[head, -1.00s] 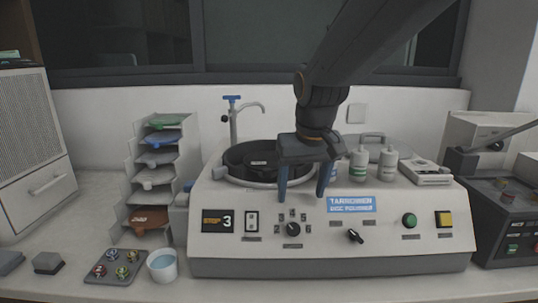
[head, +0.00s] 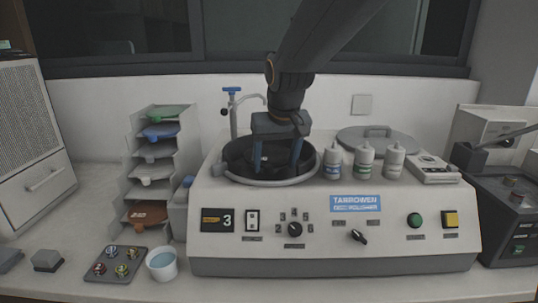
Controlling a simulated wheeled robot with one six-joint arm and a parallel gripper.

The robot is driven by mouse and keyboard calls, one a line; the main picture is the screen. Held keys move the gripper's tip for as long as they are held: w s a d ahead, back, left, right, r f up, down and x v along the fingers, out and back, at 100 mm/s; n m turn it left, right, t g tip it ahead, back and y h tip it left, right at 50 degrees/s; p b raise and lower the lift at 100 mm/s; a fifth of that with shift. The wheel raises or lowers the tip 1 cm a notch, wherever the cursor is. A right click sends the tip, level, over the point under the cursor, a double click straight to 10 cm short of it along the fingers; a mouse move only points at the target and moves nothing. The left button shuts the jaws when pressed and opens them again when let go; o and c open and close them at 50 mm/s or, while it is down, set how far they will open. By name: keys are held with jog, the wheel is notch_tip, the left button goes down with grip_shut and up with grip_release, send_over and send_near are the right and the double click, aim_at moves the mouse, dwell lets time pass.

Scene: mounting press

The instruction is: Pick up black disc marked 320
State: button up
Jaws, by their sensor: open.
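A black disc (head: 272,171) appears to lie in the round bowl (head: 236,176) of the polishing machine. Only part of its dark surface and a small pale mark show, and I cannot read a number. My gripper (head: 276,170) is open and points down over the bowl. Its two blue fingers are spread, with the tips low at or inside the bowl. Nothing is visibly held between them. I cannot tell whether the fingers touch the disc.
A tap (head: 233,115) stands behind the bowl. Several bottles (head: 364,162) stand right of it, before a grey lid (head: 378,145). A rack (head: 190,165) of coloured discs is at left, with a sample tray (head: 117,264) and a cup (head: 162,265) in front.

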jog(key=shift+f, duration=0.15)
jog(key=shift+c, duration=0.3)
grip_shut()
